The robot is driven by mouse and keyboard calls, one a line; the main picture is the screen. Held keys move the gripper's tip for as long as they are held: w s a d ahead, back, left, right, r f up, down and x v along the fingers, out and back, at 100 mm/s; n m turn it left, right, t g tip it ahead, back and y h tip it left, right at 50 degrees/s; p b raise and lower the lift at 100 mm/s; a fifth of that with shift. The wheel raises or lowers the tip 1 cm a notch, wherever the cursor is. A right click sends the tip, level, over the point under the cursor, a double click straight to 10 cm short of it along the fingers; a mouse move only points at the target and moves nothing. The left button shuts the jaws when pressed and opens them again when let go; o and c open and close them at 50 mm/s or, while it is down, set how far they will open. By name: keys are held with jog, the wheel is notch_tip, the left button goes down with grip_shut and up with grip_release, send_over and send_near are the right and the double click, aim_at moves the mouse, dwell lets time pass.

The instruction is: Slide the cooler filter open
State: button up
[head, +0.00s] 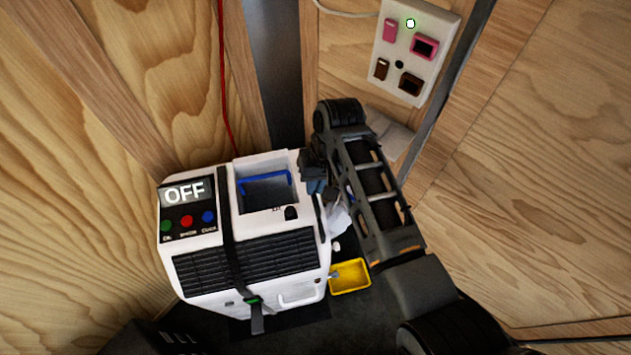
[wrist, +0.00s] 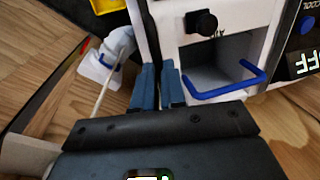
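The white cooler (head: 250,250) stands on the dark floor with an "OFF" display and black slatted vents. An open recess in its top holds a blue bar handle (head: 265,180). The handle also shows in the wrist view (wrist: 222,92), right of my fingers. I cannot make out a part that is clearly the filter. My gripper (head: 318,190) is at the cooler's right upper edge, partly hidden by my arm. In the wrist view, its blue fingers (wrist: 159,78) are close together with a thin gap, beside the cooler's edge. I see nothing clearly held between them.
A yellow bin (head: 350,275) sits right of the cooler. A white object (wrist: 110,55) stands near the cooler's side. Wooden walls close in on the left and right. A white switch panel (head: 415,50) is on the back wall. A black strap (head: 232,245) crosses the cooler.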

grip_shut()
dwell(1.0)
